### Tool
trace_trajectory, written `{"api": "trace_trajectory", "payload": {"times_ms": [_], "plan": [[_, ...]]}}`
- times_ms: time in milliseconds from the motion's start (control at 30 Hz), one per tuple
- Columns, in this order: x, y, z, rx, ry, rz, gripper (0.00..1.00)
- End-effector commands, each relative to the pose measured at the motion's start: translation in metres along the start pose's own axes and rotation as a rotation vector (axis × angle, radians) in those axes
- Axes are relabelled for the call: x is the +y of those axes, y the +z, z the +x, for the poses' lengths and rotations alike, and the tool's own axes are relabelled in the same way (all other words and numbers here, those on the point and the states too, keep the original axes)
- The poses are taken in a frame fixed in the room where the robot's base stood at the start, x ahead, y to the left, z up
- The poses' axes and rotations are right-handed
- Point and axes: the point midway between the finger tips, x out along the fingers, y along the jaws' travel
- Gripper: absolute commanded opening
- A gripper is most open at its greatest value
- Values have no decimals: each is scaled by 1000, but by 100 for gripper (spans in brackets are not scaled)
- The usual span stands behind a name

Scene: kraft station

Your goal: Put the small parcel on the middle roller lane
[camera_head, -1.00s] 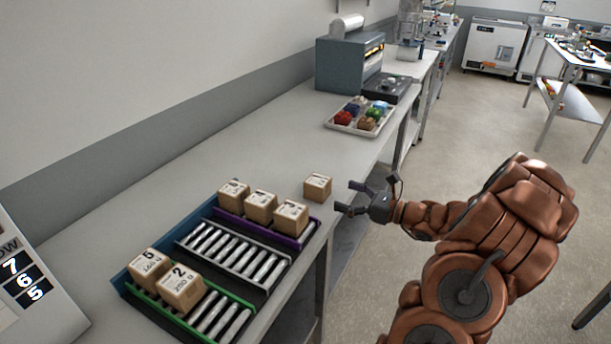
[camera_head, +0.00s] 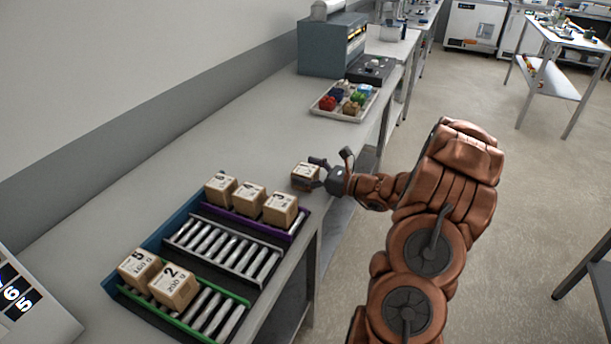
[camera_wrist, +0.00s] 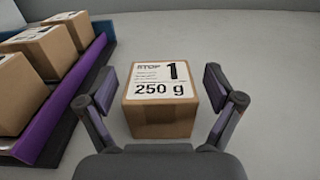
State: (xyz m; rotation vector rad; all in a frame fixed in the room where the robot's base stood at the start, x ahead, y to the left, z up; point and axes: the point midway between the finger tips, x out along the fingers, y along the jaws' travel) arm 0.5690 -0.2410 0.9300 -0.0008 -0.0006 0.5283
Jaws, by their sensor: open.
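The small parcel (camera_head: 304,176) is a brown box on the grey bench, just beyond the purple-edged lane. In the wrist view the parcel (camera_wrist: 160,100) carries a white label reading "STOP 1" and "250 g". My gripper (camera_head: 318,172) is open, with one finger on each side of the parcel. In the wrist view the gripper (camera_wrist: 160,100) shows gaps between its fingers and the box sides. The middle roller lane (camera_head: 224,246) has bare metal rollers and a grey edge, and is empty. It lies between the purple and green lanes.
Several boxes (camera_head: 250,199) stand on the purple lane (camera_head: 234,217), close left of the parcel. Two boxes (camera_head: 174,287) sit on the green lane (camera_head: 190,328). A tray of coloured items (camera_head: 362,110) and a grey machine (camera_head: 333,50) stand farther back.

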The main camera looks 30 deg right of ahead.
Motion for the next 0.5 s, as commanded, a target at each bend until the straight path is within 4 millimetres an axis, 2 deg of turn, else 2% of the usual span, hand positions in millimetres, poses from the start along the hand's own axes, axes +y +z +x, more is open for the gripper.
{"api": "trace_trajectory", "payload": {"times_ms": [167, 500], "plan": [[0, 0, 0, 0, -1, 0, 92], [0, 0, 0, 0, 0, 1, 56]]}}
